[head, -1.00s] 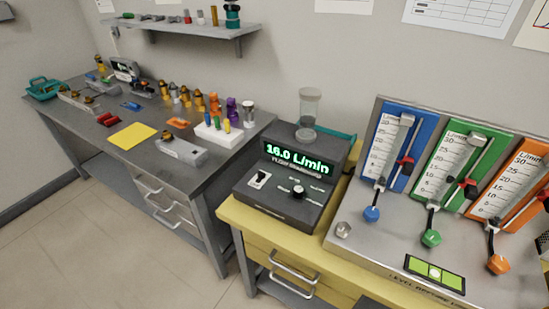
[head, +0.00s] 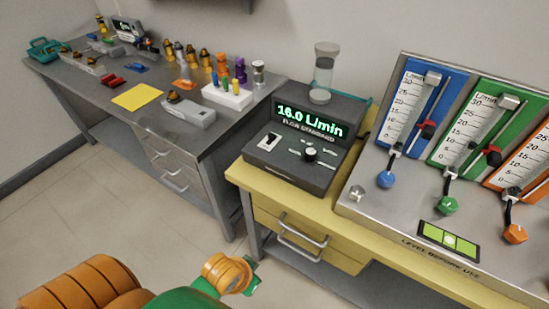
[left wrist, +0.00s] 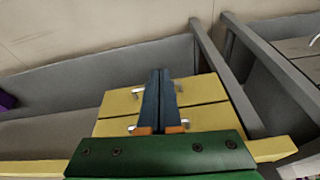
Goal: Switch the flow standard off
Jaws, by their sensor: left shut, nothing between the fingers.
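The flow standard (head: 290,168) is a dark box with a sloped front on the yellow bench. Its lit green display (head: 310,121) reads 16.0 L/min. A white-framed switch (head: 269,142) sits at the left of its panel, and a black knob (head: 310,154) sits to the right. My left arm shows at the bottom left of the head view, away from the flow standard; its fingers cannot be made out there. In the left wrist view my left gripper (left wrist: 160,72) has its two dark fingers together with nothing between them, over the yellow drawers. My right gripper is not in view.
A clear cylinder (head: 325,72) stands on the flow standard. To the right is a metal panel (head: 400,215) with blue, green and orange flow meters. A grey bench (head: 70,78) with small parts stands at the left. Yellow drawers (head: 290,232) with handles are below.

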